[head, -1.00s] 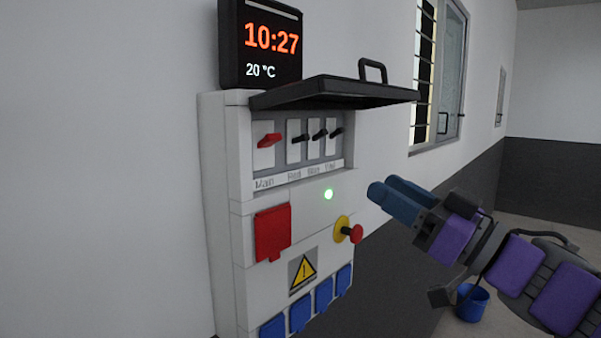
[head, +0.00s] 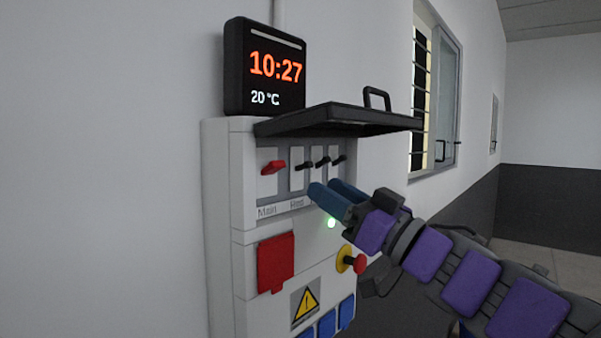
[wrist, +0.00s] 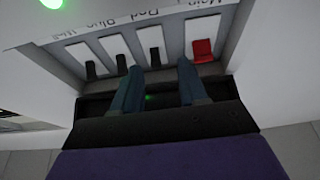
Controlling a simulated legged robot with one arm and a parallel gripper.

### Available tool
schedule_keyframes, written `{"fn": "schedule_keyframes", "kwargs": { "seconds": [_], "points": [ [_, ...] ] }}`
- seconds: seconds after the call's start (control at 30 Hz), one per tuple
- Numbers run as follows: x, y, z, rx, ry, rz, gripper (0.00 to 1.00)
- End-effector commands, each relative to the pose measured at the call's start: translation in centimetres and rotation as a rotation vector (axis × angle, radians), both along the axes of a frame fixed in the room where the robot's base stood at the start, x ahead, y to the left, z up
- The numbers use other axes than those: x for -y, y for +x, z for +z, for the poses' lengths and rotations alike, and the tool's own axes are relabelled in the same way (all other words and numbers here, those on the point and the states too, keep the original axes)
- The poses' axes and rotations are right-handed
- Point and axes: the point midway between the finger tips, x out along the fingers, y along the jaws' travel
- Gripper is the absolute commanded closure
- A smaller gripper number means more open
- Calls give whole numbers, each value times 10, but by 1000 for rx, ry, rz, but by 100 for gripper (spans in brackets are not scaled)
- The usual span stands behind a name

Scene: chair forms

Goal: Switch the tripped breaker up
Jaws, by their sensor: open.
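The breaker row sits in the upper recess of a grey panel (head: 220,190). It has a red main lever (head: 273,168) at the left and three black levers to its right: the first (head: 303,166), the middle (head: 322,162) and the right one (head: 339,159). I cannot tell for sure which is tripped. My gripper (head: 328,188) is open and empty, just in front of and below the black levers, covering part of the label strip. In the wrist view, which is upside down, the first black lever (wrist: 155,57) lies between the finger lines, apart from both fingers. The red lever (wrist: 202,48) is beside them.
A raised black cover (head: 340,119) overhangs the breakers. Below are a green light (head: 331,223), a red emergency button (head: 360,264), a red socket cover (head: 276,262) and blue sockets (head: 327,324). A clock (head: 265,68) hangs above; a window (head: 435,90) is farther right.

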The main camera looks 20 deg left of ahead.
Motion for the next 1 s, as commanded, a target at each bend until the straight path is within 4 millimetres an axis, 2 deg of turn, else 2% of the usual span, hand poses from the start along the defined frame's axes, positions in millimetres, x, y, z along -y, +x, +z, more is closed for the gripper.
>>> {"fn": "schedule_keyframes", "kwargs": {
  "seconds": [0.17,0.3,0.53,0.63,0.87,1.0],
  "points": [
    [-15,10,14,3,8,-1,57],
    [-38,17,22,5,4,0,57],
    [-68,23,25,2,-4,0,57],
    [-70,24,27,3,-3,-1,57],
    [-62,25,28,1,1,-1,57],
    [-58,25,28,1,3,-2,71]
  ]
}}
